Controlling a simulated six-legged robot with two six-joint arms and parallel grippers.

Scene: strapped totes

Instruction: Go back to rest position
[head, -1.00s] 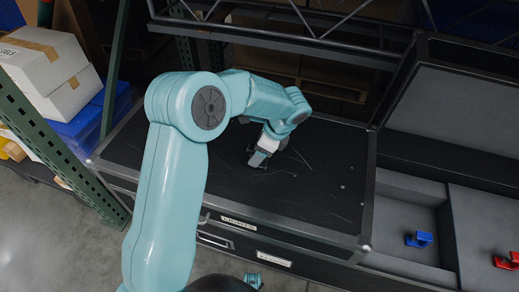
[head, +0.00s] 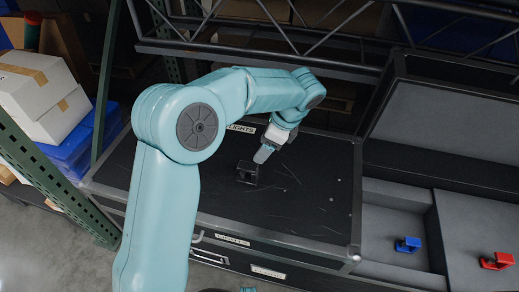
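My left arm comes in from the lower left and reaches over the black case (head: 215,205). Its gripper (head: 264,155) hangs above the case lid, near the far label. A small black block-like piece (head: 247,174) sits on the lid, just below and left of the gripper in the picture, and appears apart from it. The fingers are small and seen from the side, so their opening does not show.
Right of the lid, grey compartments hold a blue piece (head: 408,244) and a red piece (head: 497,261). A black truss (head: 330,45) runs behind the case. A green rack post (head: 45,185) and white boxes (head: 42,95) stand at left. The lid's right part is clear.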

